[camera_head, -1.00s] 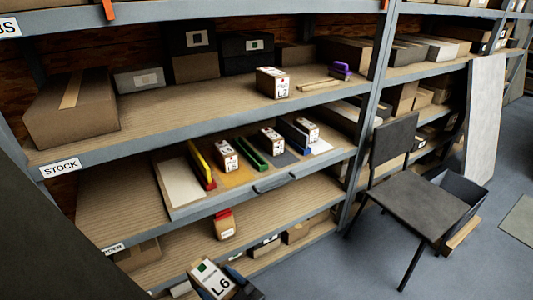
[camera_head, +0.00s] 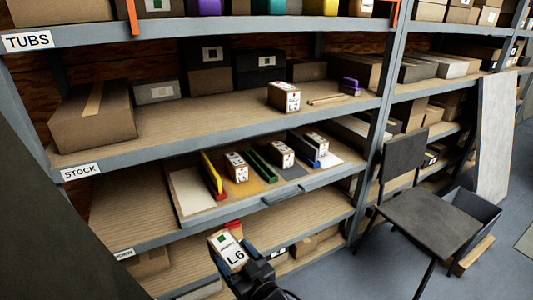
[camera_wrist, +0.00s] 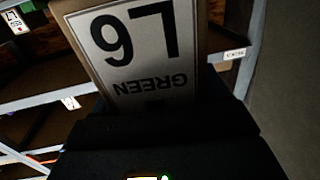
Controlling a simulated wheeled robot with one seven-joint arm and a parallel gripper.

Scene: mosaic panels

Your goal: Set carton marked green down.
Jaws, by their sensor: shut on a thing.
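The carton marked green (camera_head: 229,248), a brown box with a white label reading L6 and a green square, is held in front of the lower shelf. My gripper (camera_head: 254,270) is shut on it from the near right side. In the wrist view the carton (camera_wrist: 135,45) fills the upper middle, its L6 GREEN label upside down. The dark gripper body (camera_wrist: 160,140) hides its lower end. The carton looks tilted in the head view and clear of the shelf boards.
A tray (camera_head: 183,190) on the middle shelf holds labelled cartons between yellow, green and blue dividers. A labelled carton (camera_head: 284,97) and a purple object (camera_head: 350,86) stand on the STOCK shelf. A chair (camera_head: 425,215) stands at the right. The middle shelf's left end (camera_head: 130,215) is bare.

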